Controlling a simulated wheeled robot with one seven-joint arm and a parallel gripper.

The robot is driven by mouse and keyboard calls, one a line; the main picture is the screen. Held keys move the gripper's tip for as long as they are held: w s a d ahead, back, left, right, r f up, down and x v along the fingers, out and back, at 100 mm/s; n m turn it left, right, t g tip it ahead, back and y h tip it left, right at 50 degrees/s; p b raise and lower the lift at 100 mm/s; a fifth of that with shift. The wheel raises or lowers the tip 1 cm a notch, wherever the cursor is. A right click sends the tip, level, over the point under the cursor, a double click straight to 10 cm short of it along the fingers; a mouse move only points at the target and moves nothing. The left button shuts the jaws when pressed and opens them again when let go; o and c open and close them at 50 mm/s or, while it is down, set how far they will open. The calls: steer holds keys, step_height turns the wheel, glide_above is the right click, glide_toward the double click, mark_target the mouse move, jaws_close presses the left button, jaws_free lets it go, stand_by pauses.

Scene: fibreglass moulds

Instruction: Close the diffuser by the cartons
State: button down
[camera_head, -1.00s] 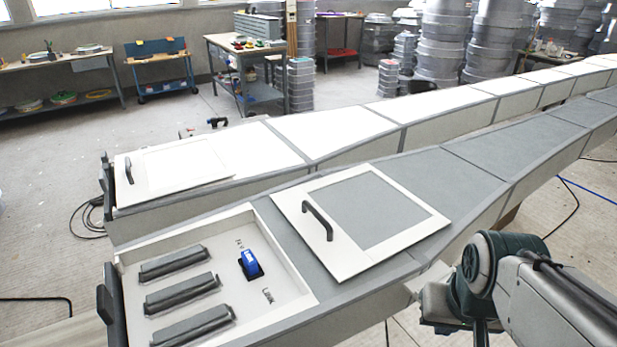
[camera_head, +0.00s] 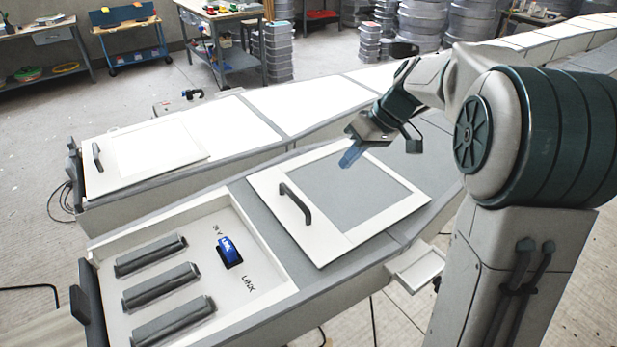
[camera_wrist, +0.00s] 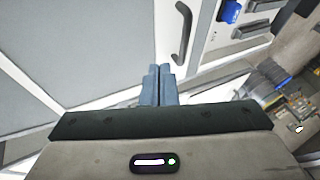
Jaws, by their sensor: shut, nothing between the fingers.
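A white-framed panel with a grey centre (camera_head: 345,187), which looks like the diffuser, lies over the near long grey box, right of its open compartment. Its dark handle (camera_head: 296,203) is on the panel's left side; it also shows in the wrist view (camera_wrist: 181,38). The compartment (camera_head: 283,262) holds three dark ribbed bars and a blue block (camera_head: 229,252). On the far box, a similar panel (camera_head: 190,154) with a handle covers the end. My gripper (camera_head: 350,156) is shut and empty above the near panel's far part, apart from the handle. It also shows in the wrist view (camera_wrist: 158,86). I cannot make out any cartons.
A small white tray (camera_head: 417,266) juts from the near box's front side. Benches (camera_head: 225,50) and stacked grey round containers (camera_head: 422,35) stand at the back. Cables lie on the floor. Clear floor shows at the left.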

steer(key=w, duration=0.2)
steer(key=p, duration=0.2)
glide_toward(308, 206)
steer(key=w, duration=0.1)
steer(key=w+a+f, duration=0.1)
steer(key=w+a, duration=0.1)
steer(key=shift+f+n+y, duration=0.3)
steer(key=shift+n+y, duration=0.1)
steer(key=s+a, duration=0.1)
steer(key=s+a+p, duration=0.1)
steer(key=shift+a+f, duration=0.45)
steer(key=shift+a, duration=0.1)
steer(key=shift+s, duration=0.1)
